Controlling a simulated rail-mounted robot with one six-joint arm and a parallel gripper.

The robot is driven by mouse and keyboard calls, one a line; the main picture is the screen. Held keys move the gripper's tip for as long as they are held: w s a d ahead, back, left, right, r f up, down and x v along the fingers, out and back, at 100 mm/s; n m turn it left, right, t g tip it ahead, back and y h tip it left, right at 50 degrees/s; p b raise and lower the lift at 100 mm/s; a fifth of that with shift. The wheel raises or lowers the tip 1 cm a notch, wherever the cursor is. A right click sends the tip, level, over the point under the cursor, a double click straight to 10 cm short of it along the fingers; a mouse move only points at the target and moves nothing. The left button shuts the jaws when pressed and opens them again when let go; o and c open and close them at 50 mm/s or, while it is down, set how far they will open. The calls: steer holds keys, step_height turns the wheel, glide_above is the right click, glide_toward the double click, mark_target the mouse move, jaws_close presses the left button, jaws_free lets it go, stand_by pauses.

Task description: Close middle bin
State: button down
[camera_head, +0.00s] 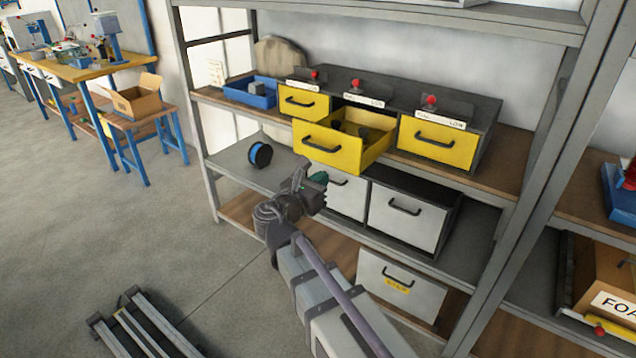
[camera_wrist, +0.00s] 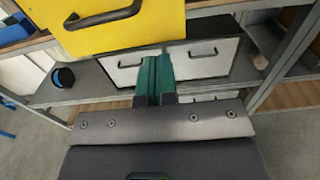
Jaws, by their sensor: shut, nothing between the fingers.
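The middle yellow bin (camera_head: 338,158) is pulled out of the dark bin cabinet (camera_head: 484,118), with dark items inside it and a black handle (camera_head: 322,147) on its front. The left yellow bin (camera_head: 303,108) and the right yellow bin (camera_head: 437,150) sit flush in the cabinet. My gripper (camera_head: 318,177) is below and in front of the middle bin, apart from its front. In the wrist view, the gripper's green fingers (camera_wrist: 155,75) are together and empty, under the yellow bin front (camera_wrist: 110,22).
White drawers (camera_head: 407,213) stand on the shelf below, behind my gripper. A blue spool (camera_head: 260,155) lies on that shelf to the left. A blue tray (camera_head: 250,92) sits left of the cabinet. A shelf upright (camera_head: 545,160) stands right. The floor (camera_head: 110,240) at left is largely clear.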

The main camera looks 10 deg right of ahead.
mark_target(347, 159)
steer(key=x, duration=1)
steer(key=shift+s+f, duration=0.1)
